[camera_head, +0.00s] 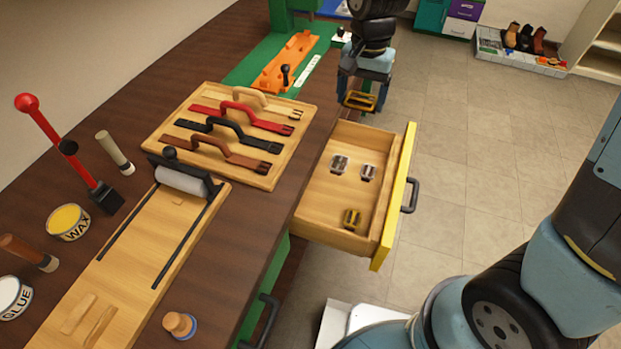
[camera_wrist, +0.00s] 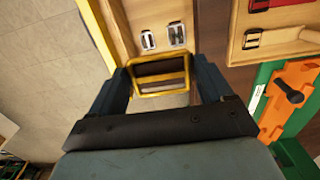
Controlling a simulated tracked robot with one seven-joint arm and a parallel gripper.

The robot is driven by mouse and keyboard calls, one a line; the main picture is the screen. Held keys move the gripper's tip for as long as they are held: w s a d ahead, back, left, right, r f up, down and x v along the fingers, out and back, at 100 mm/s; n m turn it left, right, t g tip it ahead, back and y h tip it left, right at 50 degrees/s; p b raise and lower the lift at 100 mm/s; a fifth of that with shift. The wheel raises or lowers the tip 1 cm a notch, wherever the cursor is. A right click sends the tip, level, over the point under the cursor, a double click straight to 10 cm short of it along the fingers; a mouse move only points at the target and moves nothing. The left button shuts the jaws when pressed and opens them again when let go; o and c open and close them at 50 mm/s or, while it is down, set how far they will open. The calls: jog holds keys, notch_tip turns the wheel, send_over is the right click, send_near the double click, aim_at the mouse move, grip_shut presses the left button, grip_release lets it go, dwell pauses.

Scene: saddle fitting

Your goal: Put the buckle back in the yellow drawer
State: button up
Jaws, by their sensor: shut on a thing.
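My gripper (camera_head: 361,97) is shut on a yellow-gold buckle (camera_head: 360,101) and holds it near the back end of the open yellow-fronted drawer (camera_head: 408,190). In the wrist view the buckle (camera_wrist: 158,73) sits between the two dark fingers, and the drawer's wooden wall and yellow front edge (camera_wrist: 97,28) lie ahead of it. Inside the drawer are two silver buckles (camera_head: 339,164) and (camera_head: 368,172), and one brass buckle (camera_head: 351,218) near the front corner. Two silver buckles also show in the wrist view (camera_wrist: 177,34).
A wooden board (camera_head: 178,125) with several straps lies on the dark workbench (camera_head: 240,262). A red-handled lever (camera_head: 62,140), wax tin (camera_head: 68,221) and glue tin (camera_head: 12,297) are at left. Floor right of the drawer is clear.

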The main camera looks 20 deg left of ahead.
aim_at(343, 188)
jog(key=shift+s+a, duration=0.15)
jog(key=shift+s, duration=0.35)
jog(key=shift+s+a, duration=0.15)
jog(key=shift+s, duration=0.35)
notch_tip(343, 188, down, 28)
jog(key=shift+s+r, duration=0.1)
jog(key=o, duration=1)
jog(key=shift+c, duration=0.2)
